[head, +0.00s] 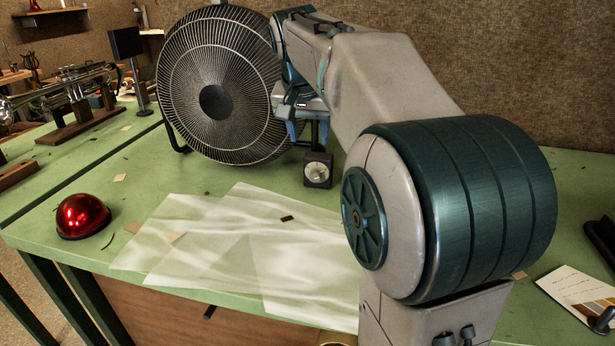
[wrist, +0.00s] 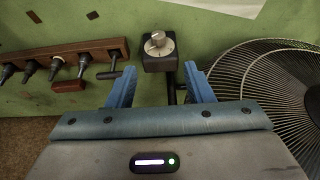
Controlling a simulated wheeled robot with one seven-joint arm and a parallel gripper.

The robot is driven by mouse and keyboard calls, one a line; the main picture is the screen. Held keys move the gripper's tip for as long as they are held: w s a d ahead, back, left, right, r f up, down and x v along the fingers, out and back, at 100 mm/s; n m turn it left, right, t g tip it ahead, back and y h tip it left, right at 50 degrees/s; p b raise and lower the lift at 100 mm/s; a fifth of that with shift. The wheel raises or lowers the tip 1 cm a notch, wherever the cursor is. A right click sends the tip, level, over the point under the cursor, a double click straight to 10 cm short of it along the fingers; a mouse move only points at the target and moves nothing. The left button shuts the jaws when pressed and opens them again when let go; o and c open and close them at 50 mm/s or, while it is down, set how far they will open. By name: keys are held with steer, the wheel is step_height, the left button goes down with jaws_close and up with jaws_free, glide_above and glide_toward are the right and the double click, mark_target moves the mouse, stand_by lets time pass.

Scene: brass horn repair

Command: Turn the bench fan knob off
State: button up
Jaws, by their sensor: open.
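The bench fan (head: 214,102), round with a black wire guard, stands at the back of the green bench; part of its guard also shows in the wrist view (wrist: 282,92). The fan knob (head: 317,171) is a silver knob on a pale dial, on a small black box at the fan's lower right. In the wrist view the knob (wrist: 157,41) is beyond my fingertips and roughly centred between them. My gripper (wrist: 161,72) has blue fingers, open and empty, apart from the knob. In the head view my arm partly hides it. The knob's setting is too small to read.
Translucent sheets (head: 235,245) lie across the bench front, with a red dome (head: 83,215) to their left. A wooden rack (wrist: 60,62) of dark-handled tools is left of the knob in the wrist view. A card (head: 577,297) lies at right.

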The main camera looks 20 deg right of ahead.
mark_target(315, 173)
steer(key=b+x, duration=0.2)
steer(key=x, duration=1.1)
steer(key=shift+s+d+f+b, duration=0.1)
steer(key=shift+b, duration=0.2)
steer(key=c, duration=1)
